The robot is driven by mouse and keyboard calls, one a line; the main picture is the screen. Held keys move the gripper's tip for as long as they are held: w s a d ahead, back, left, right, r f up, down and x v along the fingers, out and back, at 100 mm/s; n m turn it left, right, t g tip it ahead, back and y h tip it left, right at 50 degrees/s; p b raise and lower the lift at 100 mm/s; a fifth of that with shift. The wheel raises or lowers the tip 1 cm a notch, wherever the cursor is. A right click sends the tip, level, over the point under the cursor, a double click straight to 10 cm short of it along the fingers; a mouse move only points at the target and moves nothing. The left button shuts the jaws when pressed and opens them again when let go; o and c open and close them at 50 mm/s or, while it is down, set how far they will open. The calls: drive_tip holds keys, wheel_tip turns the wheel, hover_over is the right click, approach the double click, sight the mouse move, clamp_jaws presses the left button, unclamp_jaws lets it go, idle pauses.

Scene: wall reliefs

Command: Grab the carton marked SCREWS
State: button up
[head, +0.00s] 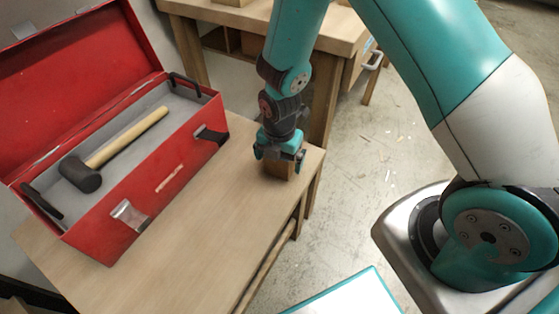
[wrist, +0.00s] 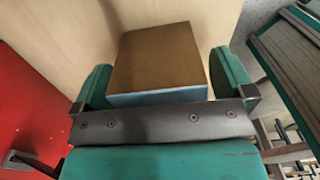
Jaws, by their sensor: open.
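A small brown carton (head: 279,172) stands on the wooden table near its far right corner, partly hidden under my gripper (head: 279,157). In the wrist view, the carton (wrist: 158,55) shows a plain brown top and a light blue strip on its near side. No SCREWS marking can be read on it in either view. My gripper (wrist: 162,75) is open, with one teal finger on each side of the carton. Small gaps show between the fingers and the carton in the wrist view.
An open red toolbox (head: 165,185) with a mallet (head: 120,150) inside stands left of the carton on the table (head: 185,250). A wooden workbench (head: 290,22) stands behind. The table's right edge is close to the carton, with bare floor beyond.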

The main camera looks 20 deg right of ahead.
drive_tip(key=c, duration=1.1)
drive_tip(key=shift+r, duration=0.1)
